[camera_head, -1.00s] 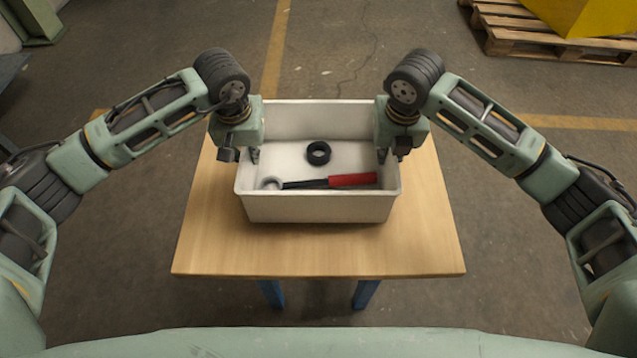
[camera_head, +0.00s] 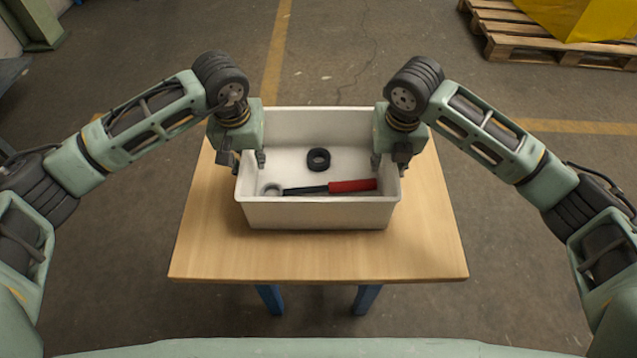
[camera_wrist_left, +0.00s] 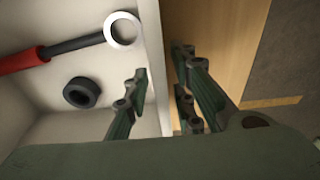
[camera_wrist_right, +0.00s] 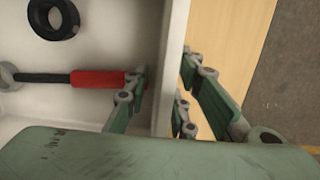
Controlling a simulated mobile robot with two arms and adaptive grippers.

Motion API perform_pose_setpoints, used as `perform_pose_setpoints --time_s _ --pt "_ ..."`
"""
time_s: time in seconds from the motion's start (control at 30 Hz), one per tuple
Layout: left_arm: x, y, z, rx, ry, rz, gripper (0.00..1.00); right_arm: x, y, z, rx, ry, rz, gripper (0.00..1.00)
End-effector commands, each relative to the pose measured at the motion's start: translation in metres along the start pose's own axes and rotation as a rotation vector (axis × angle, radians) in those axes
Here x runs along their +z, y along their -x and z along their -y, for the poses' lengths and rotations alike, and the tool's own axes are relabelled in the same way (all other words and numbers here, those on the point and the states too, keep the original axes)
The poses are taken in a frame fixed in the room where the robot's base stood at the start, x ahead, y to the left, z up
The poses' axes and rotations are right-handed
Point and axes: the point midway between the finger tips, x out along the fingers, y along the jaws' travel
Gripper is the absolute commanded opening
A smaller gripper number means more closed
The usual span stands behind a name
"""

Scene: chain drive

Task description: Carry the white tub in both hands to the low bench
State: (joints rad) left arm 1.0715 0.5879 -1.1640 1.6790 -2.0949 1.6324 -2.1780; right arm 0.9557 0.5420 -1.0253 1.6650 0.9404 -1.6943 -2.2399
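The white tub (camera_head: 318,213) sits upright on the wooden top of the low bench (camera_head: 225,255), which has blue legs. Inside the tub lie a black ring (camera_head: 318,158) and a red-handled tool (camera_head: 352,186) with a ring end. My left gripper (camera_head: 243,160) is open astride the tub's left wall, one finger inside and one outside, with gaps to the wall in the left wrist view (camera_wrist_left: 160,68). My right gripper (camera_head: 389,160) is likewise open astride the right wall, shown in the right wrist view (camera_wrist_right: 166,75).
The bench top is clear around the tub, with most room in front. A wooden pallet (camera_head: 510,45) with a yellow object (camera_head: 585,15) stands at the back right. Yellow lines mark the floor.

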Motion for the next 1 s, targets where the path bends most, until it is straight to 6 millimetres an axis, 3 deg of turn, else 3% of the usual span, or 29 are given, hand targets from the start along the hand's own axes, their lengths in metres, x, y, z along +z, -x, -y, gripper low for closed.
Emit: perform_pose_setpoints --time_s 0.3,0.5,0.77,1.0 --pt "-0.001 0.067 0.000 0.000 0.000 -0.005 0.23 0.000 0.000 0.000 0.000 0.000 0.000 0.23" --pt "-0.001 0.098 0.000 0.000 0.000 -0.002 0.23 0.000 0.000 0.000 0.000 0.000 0.000 0.23" --pt "0.000 0.109 0.000 -0.001 0.000 0.001 0.23 0.001 0.012 -0.001 0.002 0.000 0.003 0.23" --pt "0.000 0.109 0.000 -0.001 0.000 0.001 0.23 0.001 0.061 0.000 0.002 0.001 0.005 0.23"
